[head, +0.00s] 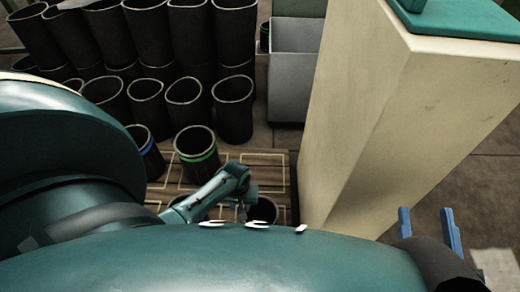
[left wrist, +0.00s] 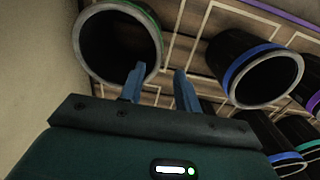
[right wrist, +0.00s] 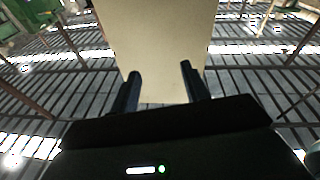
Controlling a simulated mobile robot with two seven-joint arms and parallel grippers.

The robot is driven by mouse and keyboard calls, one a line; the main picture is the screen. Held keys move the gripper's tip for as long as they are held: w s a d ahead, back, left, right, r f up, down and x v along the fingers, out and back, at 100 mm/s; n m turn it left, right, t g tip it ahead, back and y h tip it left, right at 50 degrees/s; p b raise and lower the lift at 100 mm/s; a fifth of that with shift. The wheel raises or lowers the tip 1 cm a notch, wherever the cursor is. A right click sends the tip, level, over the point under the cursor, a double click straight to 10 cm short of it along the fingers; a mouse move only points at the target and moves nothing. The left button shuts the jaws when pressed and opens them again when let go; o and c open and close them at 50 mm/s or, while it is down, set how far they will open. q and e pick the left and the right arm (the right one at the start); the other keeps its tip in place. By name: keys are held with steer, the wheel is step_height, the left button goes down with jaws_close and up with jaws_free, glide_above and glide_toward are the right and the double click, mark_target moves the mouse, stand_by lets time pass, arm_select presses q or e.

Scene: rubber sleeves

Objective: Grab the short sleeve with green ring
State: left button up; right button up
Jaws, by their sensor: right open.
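In the head view a black sleeve with a green ring (head: 196,150) stands upright on the wooden pallet. In the left wrist view a black sleeve with a green ring (left wrist: 112,45) shows its open mouth at upper left; I cannot tell if it is the same one. My left gripper (left wrist: 160,82) is open; its left finger overlaps that sleeve's rim in the picture, and its right finger is outside the rim. Contact cannot be told. My right gripper (head: 430,228) is open and empty, right of the pillar, also in the right wrist view (right wrist: 160,80).
A blue-ringed sleeve (left wrist: 262,75) stands right of the left gripper. Another blue-ringed one (head: 147,152) is beside the green one in the head view. Tall black sleeves (head: 232,105) crowd the back left. A beige pillar (head: 400,100) rises right of the pallet (head: 277,160).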

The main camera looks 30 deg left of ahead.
arm_select(q)
steer(key=shift+f, duration=0.75)
steer(key=shift+f+b, duration=0.35)
steer(key=shift+b, duration=0.2)
steer(key=shift+w+f+b, duration=0.2)
steer(key=shift+f+b, duration=0.9)
steer(key=shift+f, duration=0.15)
steer(key=shift+f+b, duration=0.65)
steer(key=shift+f, duration=0.2)
jaws_close()
arm_select(e)
steer(key=shift+w+a+r+n+t+y, duration=0.1)
steer(key=shift+w+r+n+t+y, duration=0.15)
steer(key=shift+r+y, duration=0.25)
steer(key=shift+w+a+r+n+t+y, duration=0.1)
steer(key=shift+w+r+t+y, duration=0.05)
steer(key=shift+r+t+y, duration=0.3)
arm_select(q)
steer(key=shift+w, duration=0.1)
